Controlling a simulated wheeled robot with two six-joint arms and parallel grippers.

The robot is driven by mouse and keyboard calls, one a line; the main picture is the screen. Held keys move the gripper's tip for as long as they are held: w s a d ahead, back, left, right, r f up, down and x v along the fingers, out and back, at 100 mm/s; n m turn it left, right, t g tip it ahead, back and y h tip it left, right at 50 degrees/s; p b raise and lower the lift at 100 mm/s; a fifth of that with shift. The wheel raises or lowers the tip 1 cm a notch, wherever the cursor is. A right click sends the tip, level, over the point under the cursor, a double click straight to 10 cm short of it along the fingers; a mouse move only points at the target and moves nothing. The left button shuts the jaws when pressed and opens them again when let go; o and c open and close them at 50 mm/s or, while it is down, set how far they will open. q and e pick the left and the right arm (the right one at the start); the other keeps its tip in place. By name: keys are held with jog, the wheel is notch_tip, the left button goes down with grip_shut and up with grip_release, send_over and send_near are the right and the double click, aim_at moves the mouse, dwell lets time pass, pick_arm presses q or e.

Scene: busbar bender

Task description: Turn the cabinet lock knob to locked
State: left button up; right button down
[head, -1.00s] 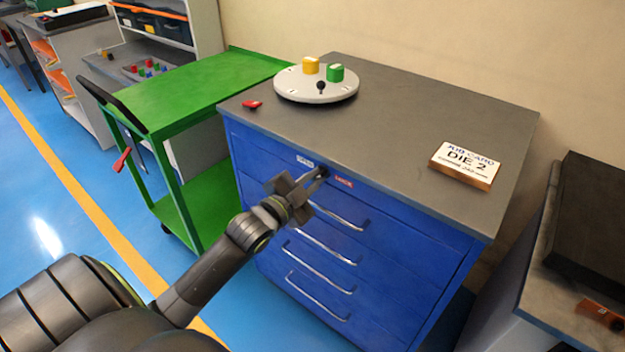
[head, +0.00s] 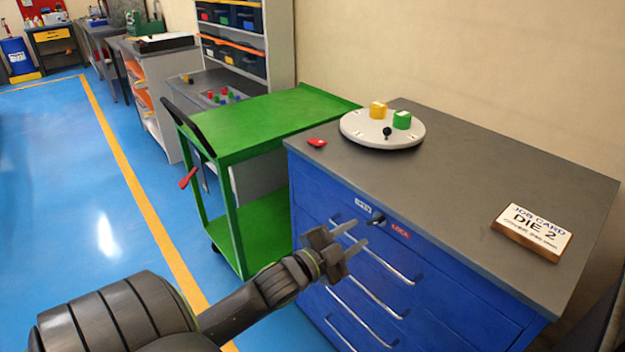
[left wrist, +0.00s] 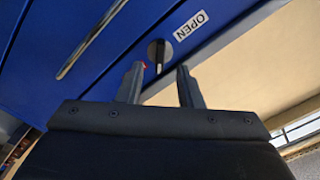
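The cabinet lock knob (head: 376,219) is a small dark knob at the top of the blue cabinet's front (head: 330,205). A white OPEN label (head: 363,205) is on its left and a red LOCK label (head: 399,231) on its right. My left gripper (head: 356,236) is open and empty, just in front of and below the knob, apart from it. In the left wrist view the knob (left wrist: 159,55) shows as a dark bar on a round grey base, beyond the gap between the two fingertips (left wrist: 160,67). The OPEN label (left wrist: 190,26) is nearby. My right gripper is not in view.
Drawer handles (head: 386,262) stick out below the knob. A green cart (head: 250,125) stands left of the cabinet. On the grey top (head: 455,165) are a white round plate (head: 360,133), a small red object (head: 317,142) and a DIE 2 job card (head: 533,230).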

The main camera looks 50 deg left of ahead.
pick_arm(q)
jog(key=s+a, duration=0.1)
jog(key=s, duration=1.1)
dwell(0.4)
dwell(0.3)
